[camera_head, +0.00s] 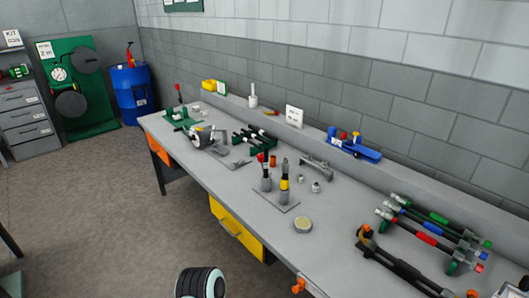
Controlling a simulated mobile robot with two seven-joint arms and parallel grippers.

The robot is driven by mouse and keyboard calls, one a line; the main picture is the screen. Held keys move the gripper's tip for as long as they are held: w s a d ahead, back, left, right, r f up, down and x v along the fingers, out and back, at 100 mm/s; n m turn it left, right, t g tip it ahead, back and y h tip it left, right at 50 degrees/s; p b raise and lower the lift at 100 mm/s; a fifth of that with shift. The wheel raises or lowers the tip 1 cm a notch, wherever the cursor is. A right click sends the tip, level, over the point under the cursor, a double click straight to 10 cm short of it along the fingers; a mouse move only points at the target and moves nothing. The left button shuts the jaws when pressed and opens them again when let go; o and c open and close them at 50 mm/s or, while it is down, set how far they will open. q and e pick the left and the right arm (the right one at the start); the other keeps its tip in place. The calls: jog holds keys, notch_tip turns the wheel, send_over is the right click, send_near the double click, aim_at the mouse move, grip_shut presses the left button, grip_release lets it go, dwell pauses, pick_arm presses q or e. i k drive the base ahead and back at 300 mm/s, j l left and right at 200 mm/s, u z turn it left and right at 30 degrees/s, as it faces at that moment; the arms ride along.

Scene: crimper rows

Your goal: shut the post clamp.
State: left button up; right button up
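No label marks the post clamp, and I cannot tell for certain which item it is. A small device with a red-tipped upright lever (179,95) stands on a green and white base (178,113) at the bench's far left end. A long black bar tool with orange ends (399,264) lies at the near right. Whether any jaw is open or shut is too small to tell. Neither gripper shows in the view.
The grey workbench (330,255) runs along a block wall, with a yellow drawer (236,231) below. Several coloured-grip tools (427,239) lie at right. A blue tool (352,147) sits on the back ledge. A blue drum (134,88) stands far left.

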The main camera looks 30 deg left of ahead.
aim_at(260, 156)
jog(key=i+j+z, duration=0.1)
jog(key=j, duration=0.65)
jog(key=i+j+z, duration=0.1)
jog(key=j, duration=0.6)
jog(key=i+j+z, duration=0.1)
jog(key=j, duration=0.65)
